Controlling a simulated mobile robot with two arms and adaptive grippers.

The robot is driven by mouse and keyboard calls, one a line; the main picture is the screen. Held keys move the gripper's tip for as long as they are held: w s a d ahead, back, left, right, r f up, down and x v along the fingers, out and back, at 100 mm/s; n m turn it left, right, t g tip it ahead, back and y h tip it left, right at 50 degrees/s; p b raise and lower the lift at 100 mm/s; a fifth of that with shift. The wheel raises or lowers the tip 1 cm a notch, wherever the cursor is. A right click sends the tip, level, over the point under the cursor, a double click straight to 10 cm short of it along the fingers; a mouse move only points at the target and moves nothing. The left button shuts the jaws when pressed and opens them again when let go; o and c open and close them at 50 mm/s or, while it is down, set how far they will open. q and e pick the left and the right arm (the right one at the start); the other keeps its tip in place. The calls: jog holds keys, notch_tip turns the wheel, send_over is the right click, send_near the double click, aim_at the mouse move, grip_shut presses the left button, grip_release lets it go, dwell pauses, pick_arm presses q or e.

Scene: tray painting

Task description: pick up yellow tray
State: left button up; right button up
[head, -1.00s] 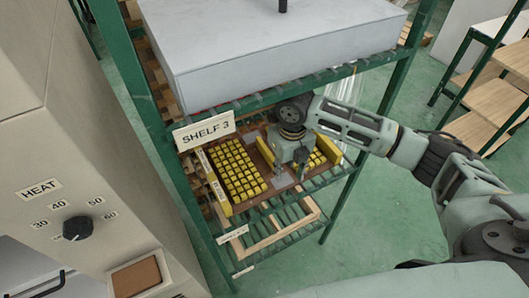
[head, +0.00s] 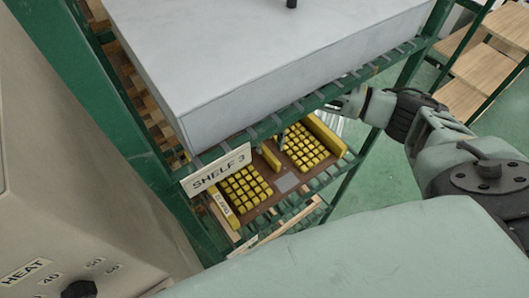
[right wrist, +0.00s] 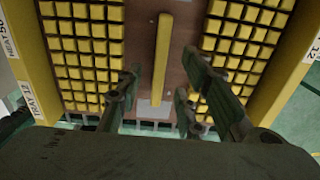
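The yellow tray (head: 240,206) lies on a shelf level below the big grey box in the head view. It has a brown base, yellow side walls and two blocks of small yellow cubes. A raised yellow bar (right wrist: 160,65) runs along its middle between the blocks. My right gripper (right wrist: 159,88) is open over the tray in the right wrist view. Its fingers are spread to either side of the bar, and I see no contact. In the head view the upper shelf and box hide most of this gripper. My left gripper is not in view.
The grey box (head: 260,60) on the upper shelf sits close above the tray. A "SHELF 3" sign (head: 217,171) hangs at the front edge. Green shelf posts stand at both sides. A beige machine with a heat dial (head: 80,289) is at lower left.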

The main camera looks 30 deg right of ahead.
aim_at(266, 149)
jog(key=shift+s+f, duration=0.15)
jog(key=shift+f, duration=0.3)
notch_tip(266, 149, down, 4)
jog(key=shift+r+p, duration=0.1)
jog(key=shift+p, duration=0.75)
jog(key=shift+f, duration=0.3)
jog(key=c, duration=0.8)
grip_shut()
jog(key=shift+w, duration=0.25)
